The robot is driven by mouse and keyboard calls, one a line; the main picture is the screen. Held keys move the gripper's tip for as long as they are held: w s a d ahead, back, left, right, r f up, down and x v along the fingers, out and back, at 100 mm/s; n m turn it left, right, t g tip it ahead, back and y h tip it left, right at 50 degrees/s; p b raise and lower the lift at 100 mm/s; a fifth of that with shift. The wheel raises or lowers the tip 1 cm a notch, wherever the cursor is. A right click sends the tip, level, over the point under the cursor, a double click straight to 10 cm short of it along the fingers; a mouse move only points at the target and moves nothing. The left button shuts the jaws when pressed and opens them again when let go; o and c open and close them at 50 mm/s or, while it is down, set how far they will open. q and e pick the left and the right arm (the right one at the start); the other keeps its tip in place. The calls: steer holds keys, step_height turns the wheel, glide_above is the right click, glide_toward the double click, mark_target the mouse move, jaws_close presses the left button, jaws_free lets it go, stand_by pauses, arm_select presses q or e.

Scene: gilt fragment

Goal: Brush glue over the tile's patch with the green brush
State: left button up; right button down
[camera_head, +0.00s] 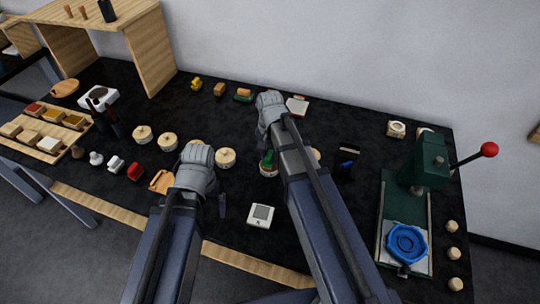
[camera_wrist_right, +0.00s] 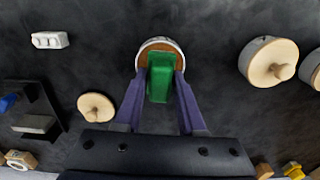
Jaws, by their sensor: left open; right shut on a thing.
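The green brush (camera_wrist_right: 159,90) is between the purple fingers of my right gripper (camera_wrist_right: 163,76), which is shut on it. In the head view the brush (camera_head: 268,158) stands upright at a round pot (camera_head: 268,172). The pot has a pale rim and brown inside in the right wrist view; whether the bristles touch it is hidden. A pale tile with a reddish patch (camera_head: 298,106) seems to lie at the back, partly behind my right arm. My left gripper (camera_head: 222,205) is open and empty over the front of the table, mostly hidden by its arm.
Lidded pots (camera_head: 225,157) stand left of the brush. A white device (camera_head: 261,215) lies in front. A black stand with blue (camera_head: 346,164) is to the right. A green press (camera_head: 430,165) with a blue ring (camera_head: 406,243) fills the right end. Swatch blocks (camera_head: 48,145) lie far left.

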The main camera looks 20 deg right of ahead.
mark_target(270, 153)
arm_select(q)
steer(key=shift+f+b, duration=0.55)
steer(key=shift+b, duration=0.05)
arm_select(e)
steer(key=shift+f, duration=0.55)
stand_by(1.0)
step_height(270, 153, up, 7)
steer(key=p, duration=0.7)
arm_select(q)
step_height(270, 153, up, 7)
steer(key=shift+s, duration=0.1)
stand_by(0.5)
